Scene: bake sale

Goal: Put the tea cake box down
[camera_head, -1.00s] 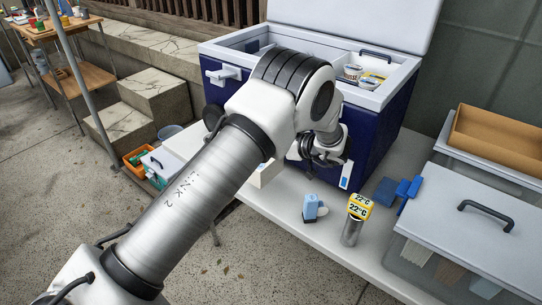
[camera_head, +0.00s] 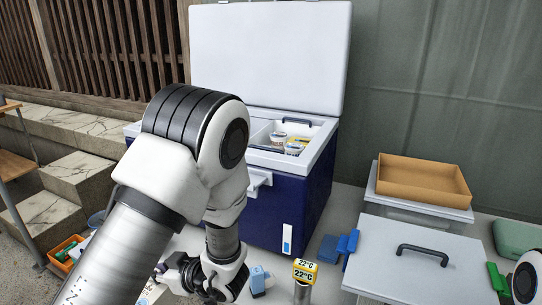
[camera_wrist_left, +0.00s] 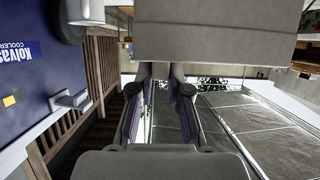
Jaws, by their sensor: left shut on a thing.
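The tea cake box (camera_wrist_left: 215,35) shows in the left wrist view as a plain grey-beige slab across the top, at my fingertips. In the head view a pale printed box (camera_head: 150,291), partly hidden by my gripper and arm, seems to be the same box. My left gripper (camera_head: 190,278) is shut on it, low in front of the blue cooler; it also shows in the left wrist view (camera_wrist_left: 161,75). I cannot tell whether the box touches the table. My right gripper is not in view.
The open blue cooler (camera_head: 270,212) holds tubs. Blue blocks (camera_head: 338,247), a lidded clear bin (camera_head: 415,260) and an orange-brown tray (camera_head: 422,180) are to the right.

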